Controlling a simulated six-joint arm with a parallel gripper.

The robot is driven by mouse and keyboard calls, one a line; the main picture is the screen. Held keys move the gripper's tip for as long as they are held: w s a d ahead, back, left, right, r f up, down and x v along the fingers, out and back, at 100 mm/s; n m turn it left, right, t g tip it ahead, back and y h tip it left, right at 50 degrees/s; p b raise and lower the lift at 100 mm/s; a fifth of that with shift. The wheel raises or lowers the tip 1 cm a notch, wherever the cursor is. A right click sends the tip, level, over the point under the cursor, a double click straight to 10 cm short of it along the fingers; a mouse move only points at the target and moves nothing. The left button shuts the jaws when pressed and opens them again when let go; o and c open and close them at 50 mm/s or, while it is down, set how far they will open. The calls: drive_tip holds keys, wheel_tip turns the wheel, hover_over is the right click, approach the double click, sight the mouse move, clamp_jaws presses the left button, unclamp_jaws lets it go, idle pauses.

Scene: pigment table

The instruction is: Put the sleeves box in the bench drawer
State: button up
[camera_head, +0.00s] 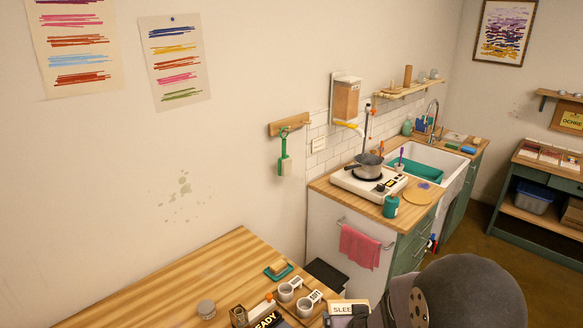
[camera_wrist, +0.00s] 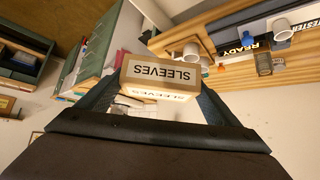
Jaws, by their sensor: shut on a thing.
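The sleeves box (camera_wrist: 160,72) is a tan box with a white label reading SLEEVES, upside down in the wrist view. My gripper (camera_wrist: 162,84) is shut on it, with one dark finger on each side. In the head view the box (camera_head: 346,308) shows at the bottom edge, partly hidden by my dark wrist. A workbench (camera_head: 545,172) with green drawer fronts stands at the far right. Its drawers look shut. Green drawer fronts (camera_head: 409,250) also show under the sink counter. I cannot tell which of these is the bench drawer.
The wooden table (camera_head: 190,285) holds a jar (camera_head: 206,308), white cups (camera_head: 286,292), a sponge on a teal dish (camera_head: 278,268) and a READY tray (camera_head: 268,320). The counter carries a hotplate with a pot (camera_head: 368,166). Open floor lies between the counter and the workbench.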

wheel_tip(320, 180, down, 5)
drive_tip(key=b, duration=0.5)
drive_tip(key=shift+d, duration=0.1)
drive_tip(key=shift+s+d+f+n+g+y+b, duration=0.45)
drive_tip(key=shift+f+n+y+b, duration=1.05)
drive_tip(key=shift+f, duration=3.35)
drive_tip(key=shift+s+d+f+n+g+y+b, duration=0.1)
drive_tip(key=shift+s+f+n+g+y+b, duration=0.7)
drive_tip(key=shift+f+n+b, duration=2.75)
drive_tip(key=shift+s+d+f+m+g+y+b, duration=0.25)
drive_tip(key=shift+s+f+y+b, duration=0.65)
drive_tip(key=shift+f, duration=5.3)
